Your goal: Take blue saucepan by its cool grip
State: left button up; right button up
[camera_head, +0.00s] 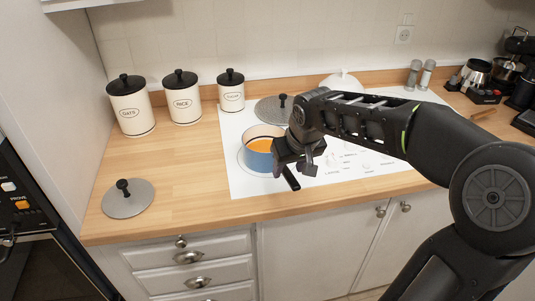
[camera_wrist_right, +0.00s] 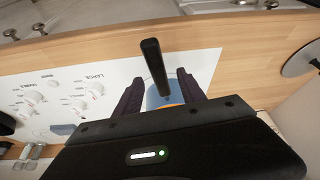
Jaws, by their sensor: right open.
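The blue saucepan (camera_head: 260,157) stands on the white cooktop in the head view, with orange contents inside. Its black handle (camera_head: 291,178) points toward the counter's front edge. My right gripper (camera_head: 308,164) is above the pan's right side and hides part of it. In the right wrist view the black handle (camera_wrist_right: 153,66) lies between the two fingers of the open right gripper (camera_wrist_right: 160,85); I cannot tell whether they touch it. A strip of the blue pan (camera_wrist_right: 155,98) shows below the handle there. My left gripper is not in view.
A loose lid (camera_head: 128,199) lies on the wooden counter at left. Canisters (camera_head: 183,98) stand along the back left. The counter left of the cooktop has free room.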

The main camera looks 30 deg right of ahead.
aim_at(288, 171)
jog(key=x, duration=0.3)
jog(key=shift+w+f+p, duration=0.1)
jog(key=shift+f+p, duration=0.2)
jog(key=shift+f, duration=0.1)
jog(key=shift+c, duration=0.2)
grip_shut()
dwell(1.1)
jog(key=shift+r, duration=0.1)
